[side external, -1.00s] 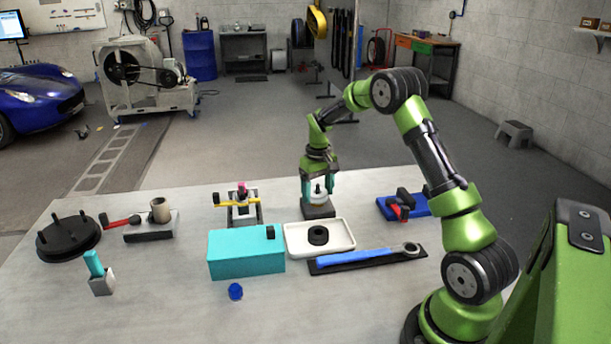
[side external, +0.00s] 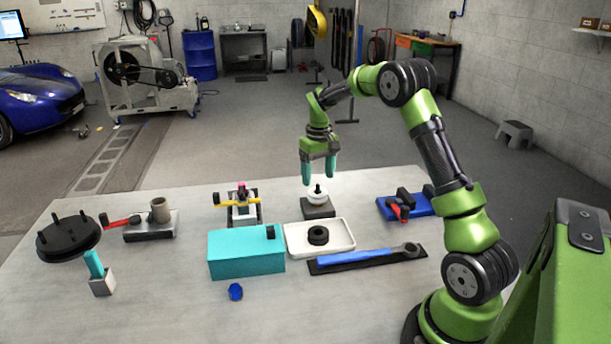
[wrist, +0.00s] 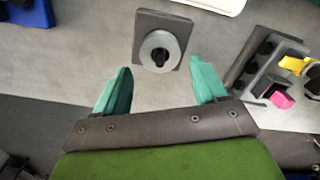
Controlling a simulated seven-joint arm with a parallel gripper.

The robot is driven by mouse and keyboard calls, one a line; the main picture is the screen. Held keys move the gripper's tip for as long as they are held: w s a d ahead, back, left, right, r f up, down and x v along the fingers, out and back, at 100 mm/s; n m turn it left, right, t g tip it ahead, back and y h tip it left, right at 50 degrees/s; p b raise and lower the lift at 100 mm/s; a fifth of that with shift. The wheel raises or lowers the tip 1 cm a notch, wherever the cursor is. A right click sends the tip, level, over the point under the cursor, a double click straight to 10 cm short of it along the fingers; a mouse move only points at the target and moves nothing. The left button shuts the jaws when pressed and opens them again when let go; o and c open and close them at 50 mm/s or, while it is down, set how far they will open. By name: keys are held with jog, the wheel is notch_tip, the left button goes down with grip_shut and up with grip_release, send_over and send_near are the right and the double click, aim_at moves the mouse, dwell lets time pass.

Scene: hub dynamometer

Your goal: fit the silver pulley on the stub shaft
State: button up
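The silver pulley (side external: 314,198) sits around the dark stub shaft (side external: 318,187), whose top pokes out above it. They stand on a dark square base (side external: 319,210) at the back middle of the table. The wrist view shows the pulley (wrist: 148,52) as a pale ring around the dark shaft (wrist: 160,57) on the grey plate (wrist: 147,20). The pulley looks level; its underside is hidden. My gripper (side external: 319,180) is above the pulley, clear of it. Its teal fingers are apart and empty, as the wrist view of the gripper (wrist: 162,78) also shows.
In front are a white tray (side external: 349,233) with a black ring, a teal box (side external: 235,262) and a blue-handled wrench (side external: 352,257). A yellow-handled fixture (side external: 243,214) stands left of the base. A blue tray (side external: 385,208) with a red-handled tool lies right.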

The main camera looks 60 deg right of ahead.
jog(key=shift+r, duration=2.7)
